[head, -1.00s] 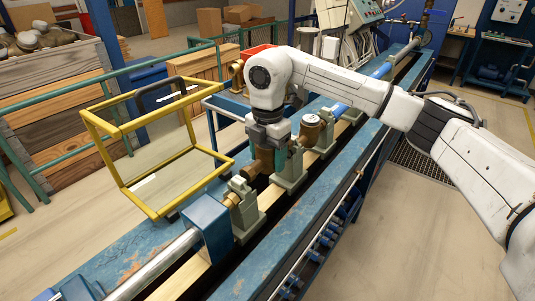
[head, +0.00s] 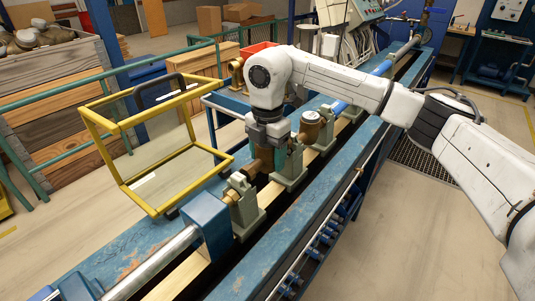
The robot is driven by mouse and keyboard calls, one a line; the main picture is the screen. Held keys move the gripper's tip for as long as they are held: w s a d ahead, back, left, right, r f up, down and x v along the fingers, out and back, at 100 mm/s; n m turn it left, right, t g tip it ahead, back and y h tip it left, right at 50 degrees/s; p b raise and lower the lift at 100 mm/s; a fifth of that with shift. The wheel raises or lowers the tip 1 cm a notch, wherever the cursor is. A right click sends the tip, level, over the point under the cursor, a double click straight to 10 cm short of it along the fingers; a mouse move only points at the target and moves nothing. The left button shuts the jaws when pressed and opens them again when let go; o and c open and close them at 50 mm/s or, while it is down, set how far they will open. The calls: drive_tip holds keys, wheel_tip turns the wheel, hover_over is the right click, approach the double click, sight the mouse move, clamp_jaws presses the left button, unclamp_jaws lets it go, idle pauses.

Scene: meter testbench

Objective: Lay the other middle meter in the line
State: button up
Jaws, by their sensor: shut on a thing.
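My gripper (head: 268,143) points down over the blue bench line and is shut on a brass meter (head: 262,156). The held meter sits low between two grey-green supports, the near one (head: 243,207) and the far one (head: 291,164). My wrist hides its top, and I cannot tell whether it rests on anything. Another brass meter with a pale round face (head: 311,124) sits in the line farther back, right of my gripper. A brass fitting (head: 231,197) sticks out of the near support.
A yellow-framed clear guard (head: 160,150) stands close on the left of the line. The blue bench (head: 150,235) carries a silver pipe (head: 155,262) at the near end. A red bin (head: 258,49) and brass meters (head: 236,75) stand behind my arm.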

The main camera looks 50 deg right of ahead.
drive_tip(key=shift+f, duration=0.15)
drive_tip(key=shift+f+b, duration=0.9)
drive_tip(key=shift+f, duration=0.3)
drive_tip(key=shift+f, duration=0.3)
idle(0.6)
drive_tip(key=o, duration=1.7)
drive_tip(key=shift+o, duration=0.2)
drive_tip(key=shift+f, duration=0.1)
drive_tip(key=shift+r+p, duration=3)
drive_tip(key=shift+r, duration=2.35)
